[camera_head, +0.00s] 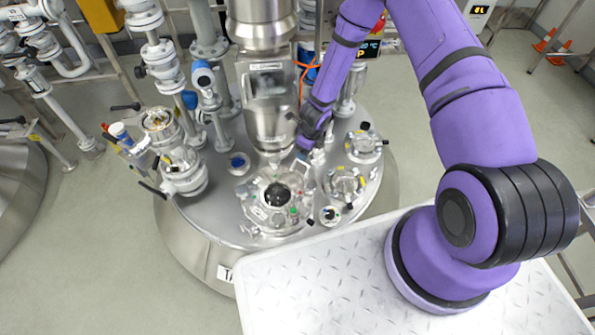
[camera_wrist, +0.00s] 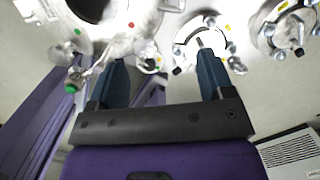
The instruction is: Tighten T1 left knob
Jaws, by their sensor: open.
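The steel tank (camera_head: 215,215) carries a label whose visible letters start "TA". On its lid is a round hatch with a dark centre (camera_head: 277,193), ringed by small fittings and coloured dots. I cannot tell which fitting is the T1 left knob. My gripper (camera_head: 305,150) is above the lid, just behind and right of the hatch, partly hidden by its own wrist. In the wrist view my gripper (camera_wrist: 162,60) has its two dark blue fingers wide apart. A small round fitting (camera_wrist: 148,58) shows between them; contact is not visible. A green-tipped handle (camera_wrist: 70,87) lies left of the fingers.
A tall steel column (camera_head: 270,100) rises from the lid beside my gripper. Flanged ports (camera_head: 345,183) crowd the right side. Valves and pipes (camera_head: 180,165) stand at the left. A white tread-plate platform (camera_head: 330,280) is in front. Orange cones (camera_head: 558,50) are far right.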

